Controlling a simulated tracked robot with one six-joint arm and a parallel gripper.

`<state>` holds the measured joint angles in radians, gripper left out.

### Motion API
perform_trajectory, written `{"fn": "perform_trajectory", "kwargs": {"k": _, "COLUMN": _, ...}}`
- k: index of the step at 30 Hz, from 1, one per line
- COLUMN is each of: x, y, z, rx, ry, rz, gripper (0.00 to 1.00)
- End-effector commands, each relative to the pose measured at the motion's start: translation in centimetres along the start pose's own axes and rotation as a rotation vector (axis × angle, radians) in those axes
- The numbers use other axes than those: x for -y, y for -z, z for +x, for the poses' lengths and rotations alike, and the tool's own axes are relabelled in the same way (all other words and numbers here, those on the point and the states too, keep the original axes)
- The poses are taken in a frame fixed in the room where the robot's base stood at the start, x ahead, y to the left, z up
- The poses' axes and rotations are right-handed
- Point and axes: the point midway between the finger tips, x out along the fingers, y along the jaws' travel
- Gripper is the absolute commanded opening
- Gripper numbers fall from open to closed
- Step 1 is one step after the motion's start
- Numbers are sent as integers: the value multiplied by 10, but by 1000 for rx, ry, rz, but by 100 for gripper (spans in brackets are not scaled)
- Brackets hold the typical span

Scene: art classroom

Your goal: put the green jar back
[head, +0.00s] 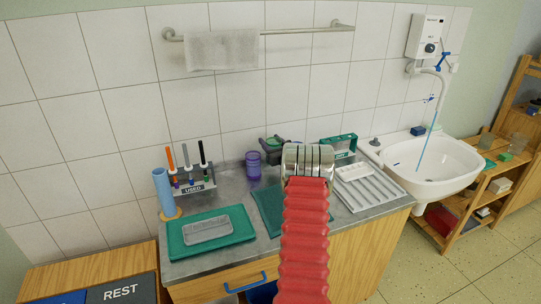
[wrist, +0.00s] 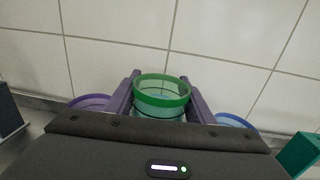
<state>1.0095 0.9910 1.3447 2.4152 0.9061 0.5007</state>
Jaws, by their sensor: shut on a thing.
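The green jar (wrist: 162,98), clear with a green rim, stands upright between my gripper's fingers in the wrist view. My gripper (wrist: 160,93) is shut on it, one finger on each side. The jar's lower part is hidden by the gripper body. I cannot tell whether the jar touches the counter.
A purple jar (wrist: 88,102) is close on the left and a blue-rimmed jar (wrist: 235,120) close on the right. The counter also holds a brush rack marked USED (head: 193,189), a blue cylinder (head: 163,191), a green tray (head: 241,222) and a white tray (head: 368,188). A sink (head: 430,165) is right.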

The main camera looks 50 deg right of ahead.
Motion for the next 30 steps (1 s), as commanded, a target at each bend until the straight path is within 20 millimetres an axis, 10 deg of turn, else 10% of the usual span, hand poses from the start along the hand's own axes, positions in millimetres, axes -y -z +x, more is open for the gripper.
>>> {"fn": "perform_trajectory", "kwargs": {"k": 30, "x": -2, "y": 49, "z": 1, "rx": 4, "ry": -3, "rz": -2, "gripper": 23}}
